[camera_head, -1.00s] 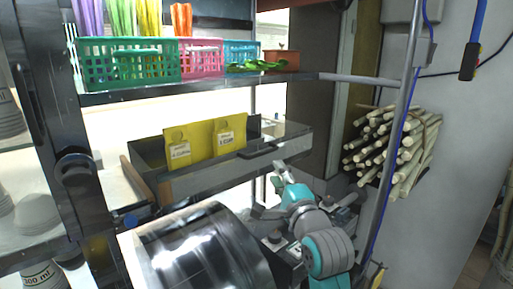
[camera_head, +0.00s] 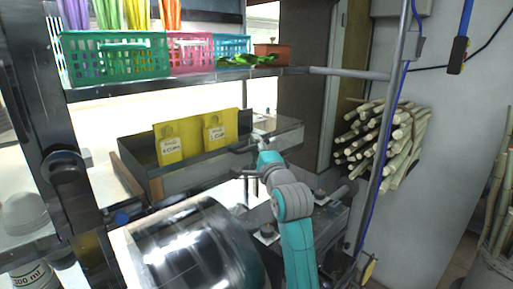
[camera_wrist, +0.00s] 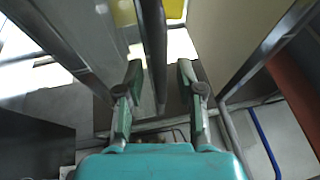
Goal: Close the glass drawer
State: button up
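The glass drawer (camera_head: 195,175) has clear walls and stands open below the shelf in the head view. Two yellow cards (camera_head: 183,140) with white labels stand in it. A dark handle bar is on its front, partly hidden by my gripper in the head view. My gripper (camera_head: 260,140) is at the handle. In the wrist view the dark handle (camera_wrist: 157,60) runs lengthwise between the two fingers of my gripper (camera_wrist: 160,75). The fingers are apart, with a gap on each side of the bar.
Above the drawer, a metal shelf (camera_head: 190,83) carries green, pink and blue baskets (camera_head: 115,57). A shiny metal drum (camera_head: 190,250) lies in front below. A bundle of cane (camera_head: 380,140) is at the right, behind an upright pole with a blue cable.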

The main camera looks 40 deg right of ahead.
aim_at(247, 143)
grip_shut()
jog(key=shift+w+r, duration=0.1)
jog(key=shift+w, duration=1.9)
jog(key=shift+a, duration=0.1)
grip_release()
